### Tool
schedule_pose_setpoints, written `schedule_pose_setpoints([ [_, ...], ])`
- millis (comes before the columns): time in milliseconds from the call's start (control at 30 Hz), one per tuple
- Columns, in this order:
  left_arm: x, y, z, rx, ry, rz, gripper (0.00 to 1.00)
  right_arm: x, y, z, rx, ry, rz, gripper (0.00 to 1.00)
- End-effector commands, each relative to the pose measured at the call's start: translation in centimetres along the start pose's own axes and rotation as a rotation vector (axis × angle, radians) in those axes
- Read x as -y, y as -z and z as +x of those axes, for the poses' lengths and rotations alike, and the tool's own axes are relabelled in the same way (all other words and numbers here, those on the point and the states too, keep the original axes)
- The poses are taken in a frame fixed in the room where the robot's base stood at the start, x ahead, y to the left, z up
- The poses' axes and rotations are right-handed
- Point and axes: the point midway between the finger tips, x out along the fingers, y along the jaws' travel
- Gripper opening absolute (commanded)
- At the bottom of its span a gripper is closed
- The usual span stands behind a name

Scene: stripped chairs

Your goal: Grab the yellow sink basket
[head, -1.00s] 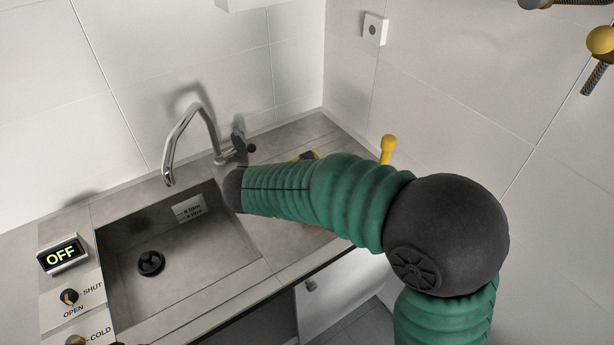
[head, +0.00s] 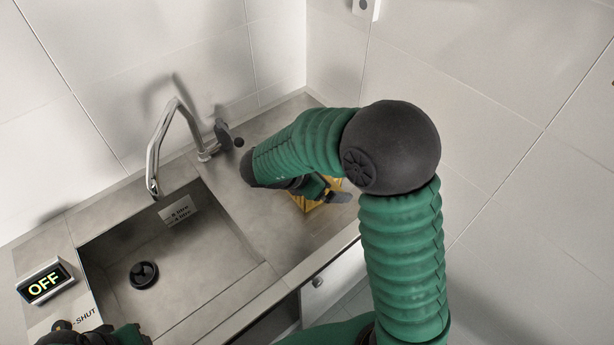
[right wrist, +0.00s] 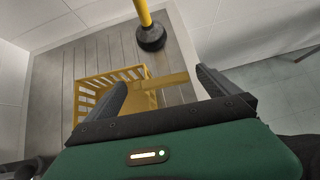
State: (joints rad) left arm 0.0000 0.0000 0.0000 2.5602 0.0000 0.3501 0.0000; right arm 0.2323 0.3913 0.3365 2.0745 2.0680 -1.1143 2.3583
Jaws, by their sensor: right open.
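The yellow sink basket (head: 308,205) stands on the counter right of the sink, partly hidden behind my right gripper (head: 328,191) in the head view. In the right wrist view the basket (right wrist: 92,90) shows slatted sides, and a flat yellow bar extends from it across the gap between the fingers. My right gripper (right wrist: 160,80) is open, with the basket mostly at its left finger. I cannot tell whether either finger touches it. Part of my left arm's end (head: 85,337) shows at the bottom left; its jaws are not clear.
A sink (head: 170,262) with a black drain and a curved tap (head: 160,145) lies left of the basket. A yellow-handled plunger with a black cup (right wrist: 150,38) stands beyond the basket. White tiled walls close the back and right. An OFF display (head: 45,281) is at left.

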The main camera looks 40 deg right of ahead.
Motion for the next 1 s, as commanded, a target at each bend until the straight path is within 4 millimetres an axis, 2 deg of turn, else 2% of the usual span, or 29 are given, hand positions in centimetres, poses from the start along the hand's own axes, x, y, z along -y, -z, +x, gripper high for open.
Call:
schedule_pose_setpoints([
  [167,0.0,0.1,-0.3,0.000,0.000,0.000,0.36,0.2,0.2,1.9,-0.001,0.003,-0.001,1.00],
  [400,0.0,0.2,-0.9,0.000,0.000,0.000,0.36,-0.1,1.0,5.7,-0.001,0.002,0.000,1.00],
  [633,0.0,0.2,-0.8,0.000,0.000,0.000,0.36,-0.2,1.0,6.0,0.001,-0.001,-0.001,1.00],
  [1000,0.0,0.2,-0.8,0.000,0.000,0.000,0.36,-0.1,1.0,6.0,0.001,-0.001,0.000,0.53],
])
